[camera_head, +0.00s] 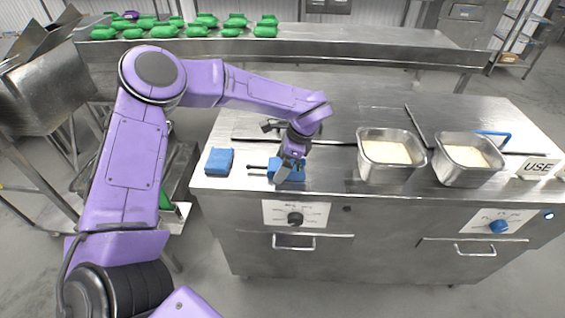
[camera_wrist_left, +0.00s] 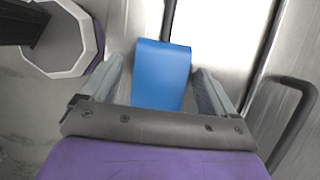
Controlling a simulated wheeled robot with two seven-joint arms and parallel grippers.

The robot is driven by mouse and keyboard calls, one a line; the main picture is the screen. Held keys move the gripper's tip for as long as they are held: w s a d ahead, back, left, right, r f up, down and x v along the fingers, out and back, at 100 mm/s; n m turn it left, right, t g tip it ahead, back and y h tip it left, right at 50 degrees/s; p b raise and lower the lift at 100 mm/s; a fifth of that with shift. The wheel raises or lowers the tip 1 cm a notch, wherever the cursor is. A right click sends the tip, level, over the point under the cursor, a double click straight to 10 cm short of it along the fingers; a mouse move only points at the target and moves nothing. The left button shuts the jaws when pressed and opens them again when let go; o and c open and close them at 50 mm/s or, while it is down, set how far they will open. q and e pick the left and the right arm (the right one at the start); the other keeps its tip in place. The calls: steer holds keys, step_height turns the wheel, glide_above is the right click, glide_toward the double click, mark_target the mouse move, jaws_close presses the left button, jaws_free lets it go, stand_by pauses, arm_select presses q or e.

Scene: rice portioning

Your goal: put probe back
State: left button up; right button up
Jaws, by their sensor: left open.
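My left gripper (camera_head: 286,172) points down at the front left of the steel counter, over a blue block (camera_head: 297,171). A thin dark rod (camera_head: 257,167) sticks out to the left of this block; it may be the probe, but the gripper partly hides it. In the left wrist view a blue piece (camera_wrist_left: 162,72) lies between the two spread fingers of the gripper (camera_wrist_left: 160,88). The fingers stand apart on either side of it, and I cannot tell if either touches it. A second blue block (camera_head: 219,161) lies apart, to the left. My right gripper is not in view.
Two steel pans of rice, the nearer-middle one (camera_head: 362,160) and the right one (camera_head: 441,165), sit in the counter (camera_head: 335,180). A white "USE" sign (camera_head: 537,167) stands at the right. Several green packs (camera_head: 200,31) lie on the back conveyor.

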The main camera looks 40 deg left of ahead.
arm_select(q)
steer(key=b+v, duration=0.2)
steer(key=v, duration=1)
steer(key=shift+b, duration=0.35)
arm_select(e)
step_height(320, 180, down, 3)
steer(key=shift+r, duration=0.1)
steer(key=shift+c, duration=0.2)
